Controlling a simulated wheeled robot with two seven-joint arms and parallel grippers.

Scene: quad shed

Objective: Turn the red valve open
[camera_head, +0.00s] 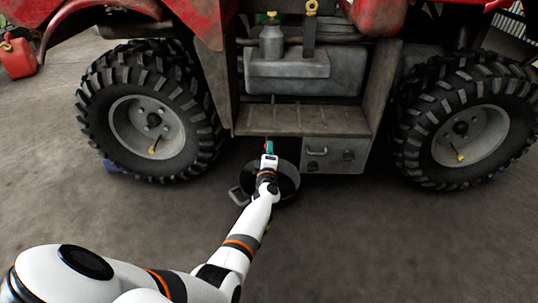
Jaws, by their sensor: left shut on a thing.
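My left gripper (268,152) is at the end of the white arm, just below the front edge of the quad's step, above a dark pan on the floor. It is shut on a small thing. A bit of red, which looks like the red valve (267,145), shows at the fingertips beside a teal patch. The gripper hides most of it, so I cannot tell how far the valve is turned. My right gripper is not in view.
The dark round pan (288,186) with a handle stands on the floor below the gripper. The brown step (300,120) is above, with a grey drawer box (335,157) to the right. Large tyres (95,110) flank both sides. A red can (17,57) stands far left. The front floor is clear.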

